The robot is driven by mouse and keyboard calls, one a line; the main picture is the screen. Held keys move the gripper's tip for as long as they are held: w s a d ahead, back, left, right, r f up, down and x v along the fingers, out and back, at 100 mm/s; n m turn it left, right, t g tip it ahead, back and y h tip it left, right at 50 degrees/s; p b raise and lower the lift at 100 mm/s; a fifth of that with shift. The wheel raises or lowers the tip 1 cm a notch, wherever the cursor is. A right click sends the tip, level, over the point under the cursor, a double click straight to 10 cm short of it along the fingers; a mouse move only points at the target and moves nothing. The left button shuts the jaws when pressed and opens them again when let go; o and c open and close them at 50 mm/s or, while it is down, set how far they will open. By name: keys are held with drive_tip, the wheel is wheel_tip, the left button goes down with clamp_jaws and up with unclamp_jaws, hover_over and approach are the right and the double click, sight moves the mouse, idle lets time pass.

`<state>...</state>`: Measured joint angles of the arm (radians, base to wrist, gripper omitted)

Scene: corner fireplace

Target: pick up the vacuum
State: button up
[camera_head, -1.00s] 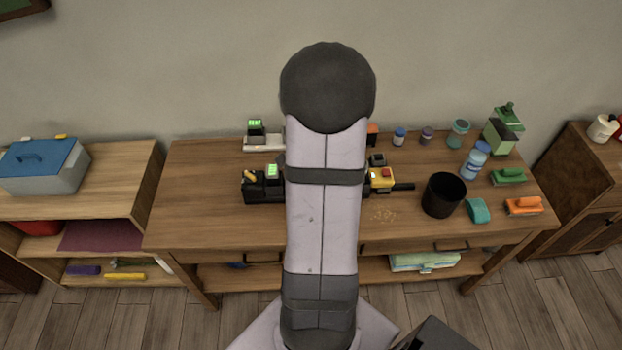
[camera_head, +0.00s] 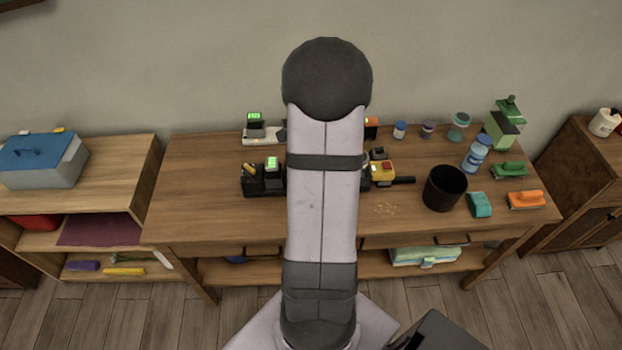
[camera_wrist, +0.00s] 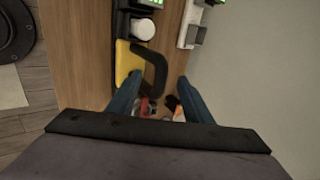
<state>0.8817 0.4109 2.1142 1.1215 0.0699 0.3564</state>
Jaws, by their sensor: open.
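A yellow appliance with a red part and a short black nozzle, which looks like the vacuum (camera_head: 383,174), lies on the wooden table just right of my arm in the head view. In the wrist view a yellow body (camera_wrist: 126,68) with a curved black handle shows at my fingertips, probably the same appliance. My gripper (camera_wrist: 155,90) is open, its two blue fingers apart, with the handle's end showing between them. I cannot tell whether they touch it. In the head view my gripper is hidden behind my arm.
The table (camera_head: 200,220) holds a black unit with a green display (camera_head: 262,180), a white base (camera_head: 262,134), a black cup (camera_head: 444,188), jars, bottles and brushes. Crumbs (camera_head: 386,209) lie in front of the yellow appliance. A wall stands close behind; the table's front left is clear.

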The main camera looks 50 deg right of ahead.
drive_tip(key=shift+b+x, duration=0.75)
drive_tip(key=shift+x, duration=1.5)
drive_tip(key=shift+d, duration=0.1)
drive_tip(key=shift+c, duration=0.3)
drive_tip(key=shift+s, duration=0.1)
clamp_jaws()
drive_tip(key=shift+f, duration=0.1)
drive_tip(key=shift+r, duration=0.2)
